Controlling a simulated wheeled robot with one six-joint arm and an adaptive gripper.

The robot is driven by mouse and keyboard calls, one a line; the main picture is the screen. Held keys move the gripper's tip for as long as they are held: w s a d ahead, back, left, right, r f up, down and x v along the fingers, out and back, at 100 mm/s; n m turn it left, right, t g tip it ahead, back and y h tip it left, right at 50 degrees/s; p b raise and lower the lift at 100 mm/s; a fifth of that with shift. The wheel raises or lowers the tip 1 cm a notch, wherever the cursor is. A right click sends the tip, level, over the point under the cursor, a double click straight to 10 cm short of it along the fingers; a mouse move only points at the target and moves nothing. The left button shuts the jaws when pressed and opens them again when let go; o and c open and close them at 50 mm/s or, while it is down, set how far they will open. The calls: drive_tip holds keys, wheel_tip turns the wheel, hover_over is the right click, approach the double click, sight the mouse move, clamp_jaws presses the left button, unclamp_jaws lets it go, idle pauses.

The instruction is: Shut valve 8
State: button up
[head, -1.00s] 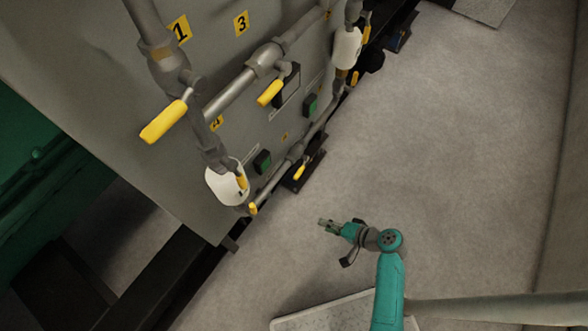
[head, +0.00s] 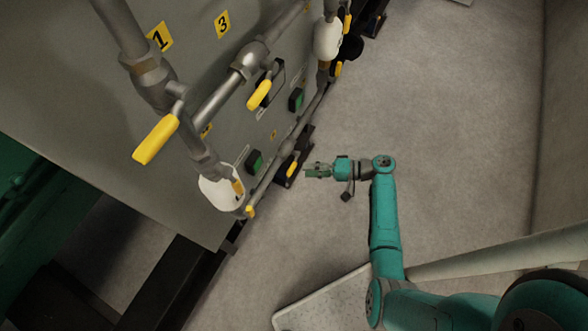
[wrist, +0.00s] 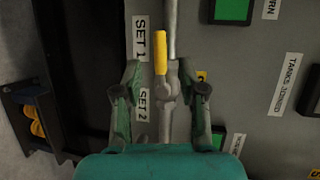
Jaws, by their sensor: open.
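In the head view my gripper (head: 309,171) is in front of the lower pipe of the grey panel, close to a small yellow valve handle (head: 291,168). In the wrist view a yellow handle (wrist: 160,52) lies along a grey pipe (wrist: 172,25), in line with it. The grey valve body (wrist: 168,92) is between my two open fingers, which stand on either side and hold nothing. I cannot read a number 8 anywhere; a yellow tag (wrist: 202,76) behind the right finger is mostly hidden.
Other yellow handles (head: 156,139) (head: 260,94) stick out from pipes at left. Tags 1 (head: 160,36) and 3 (head: 222,23) mark the panel. Open floor (head: 450,130) lies to the right.

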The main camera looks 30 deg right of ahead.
sight(293, 165)
drive_tip(key=shift+x, duration=2.85)
clamp_jaws()
